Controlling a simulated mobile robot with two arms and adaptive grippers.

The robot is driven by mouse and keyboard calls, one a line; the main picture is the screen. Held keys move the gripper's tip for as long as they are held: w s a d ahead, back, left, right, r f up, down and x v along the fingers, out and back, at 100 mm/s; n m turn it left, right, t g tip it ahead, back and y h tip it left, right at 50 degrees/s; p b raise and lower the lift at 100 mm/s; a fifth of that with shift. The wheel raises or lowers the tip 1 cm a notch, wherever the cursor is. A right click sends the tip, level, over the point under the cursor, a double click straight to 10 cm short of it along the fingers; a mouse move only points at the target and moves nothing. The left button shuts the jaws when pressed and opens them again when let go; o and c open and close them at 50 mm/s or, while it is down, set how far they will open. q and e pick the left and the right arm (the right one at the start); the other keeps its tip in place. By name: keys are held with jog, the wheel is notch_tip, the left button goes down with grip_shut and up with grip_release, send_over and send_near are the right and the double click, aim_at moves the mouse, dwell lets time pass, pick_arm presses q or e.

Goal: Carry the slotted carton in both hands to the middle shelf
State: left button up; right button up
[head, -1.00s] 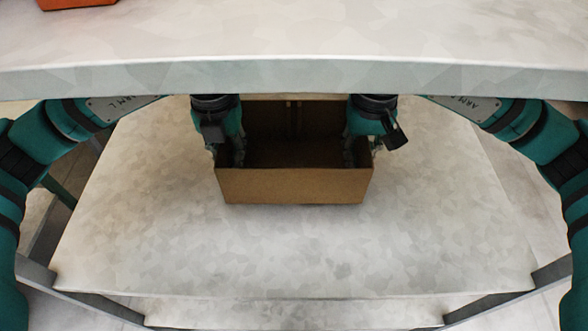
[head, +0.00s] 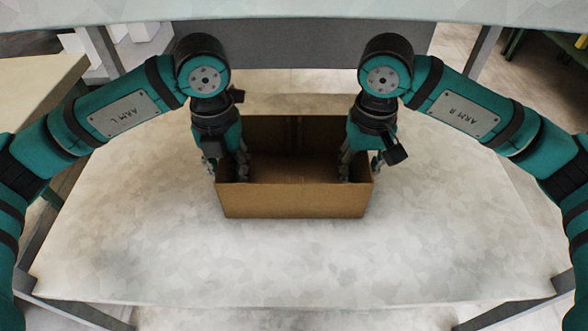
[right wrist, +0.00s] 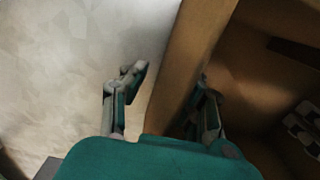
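The slotted carton (head: 295,202) is an open-topped brown box resting on a pale, mottled shelf board (head: 300,265) in the head view. My left gripper (head: 228,172) points down at its left wall, with one finger outside and one inside. My right gripper (head: 362,172) straddles the right wall the same way. In the right wrist view, the right gripper's fingers (right wrist: 172,85) stand apart on either side of the carton wall (right wrist: 187,60), with a gap at the outer finger. A dark slot shows inside the carton (right wrist: 295,52).
Another shelf board (head: 300,10) crosses the top of the head view, above and beyond my arms. Grey frame posts (head: 483,50) stand at the back. A pale table (head: 40,88) is at the left. The shelf board around the carton is clear.

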pick_arm(q)
notch_tip(320, 180, up, 7)
jog(key=shift+r, duration=0.25)
pick_arm(e)
jog(key=shift+r, duration=0.3)
notch_tip(320, 180, up, 7)
jog(key=shift+f, duration=0.1)
pick_arm(q)
jog(key=shift+r, duration=0.1)
